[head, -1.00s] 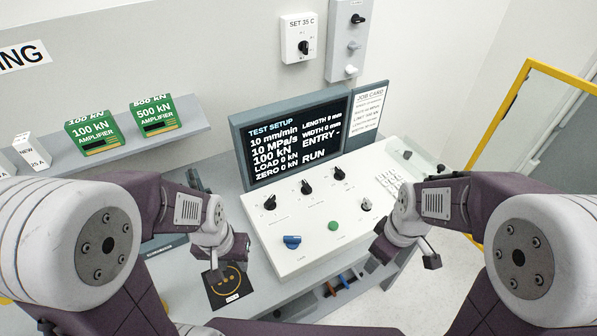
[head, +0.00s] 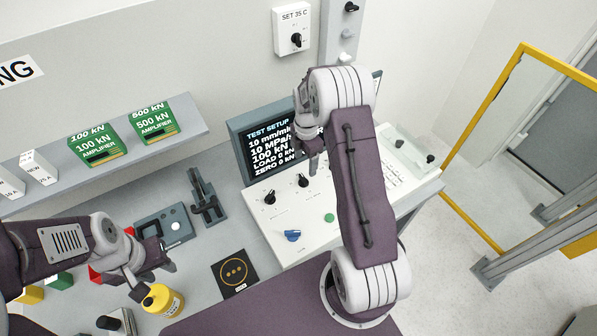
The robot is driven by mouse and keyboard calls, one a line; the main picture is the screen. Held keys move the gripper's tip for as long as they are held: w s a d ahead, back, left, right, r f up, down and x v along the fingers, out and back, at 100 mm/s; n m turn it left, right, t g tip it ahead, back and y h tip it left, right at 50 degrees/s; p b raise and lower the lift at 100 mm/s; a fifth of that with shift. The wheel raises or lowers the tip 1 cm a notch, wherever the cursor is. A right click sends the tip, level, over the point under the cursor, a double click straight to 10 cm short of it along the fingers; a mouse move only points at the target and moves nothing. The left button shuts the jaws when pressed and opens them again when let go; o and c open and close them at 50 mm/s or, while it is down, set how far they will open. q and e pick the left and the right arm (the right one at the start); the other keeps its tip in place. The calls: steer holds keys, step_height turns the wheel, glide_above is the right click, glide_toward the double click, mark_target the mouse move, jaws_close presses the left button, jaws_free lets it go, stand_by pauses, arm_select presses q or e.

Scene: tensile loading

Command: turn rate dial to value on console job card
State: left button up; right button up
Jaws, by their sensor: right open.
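The white console (head: 275,215) has two black dials in view, one at the left (head: 269,197) and one further right (head: 302,181). Other dials are hidden behind my right arm. I cannot read which one is the rate dial. The screen (head: 262,150) shows "TEST SETUP" with its right part covered. The job card is almost wholly hidden behind my right arm. My right gripper (head: 313,165) is open, pointing down in front of the screen, above the dials and apart from them.
Green amplifier boxes (head: 154,122) stand on the wall shelf. A black mat (head: 235,272) lies on the bench. A yellow frame (head: 480,110) stands at the right.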

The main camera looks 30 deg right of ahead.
mark_target(304, 177)
steer(key=shift+s+f, duration=0.1)
steer(key=shift+f, duration=0.35)
steer(key=f+p, duration=0.1)
steer(key=f, duration=0.1)
steer(key=f+p, duration=0.1)
steer(key=f, duration=0.2)
steer(key=f+p, duration=0.1)
steer(key=f, duration=0.1)
steer(key=shift+w+a+f, duration=0.15)
steer(key=shift+w+f, duration=0.15)
steer(key=shift+w, duration=0.05)
steer(key=shift+s+f, duration=0.15)
steer(key=shift+f, duration=0.15)
steer(key=shift+c, duration=0.3)
steer(key=c, duration=1.3)
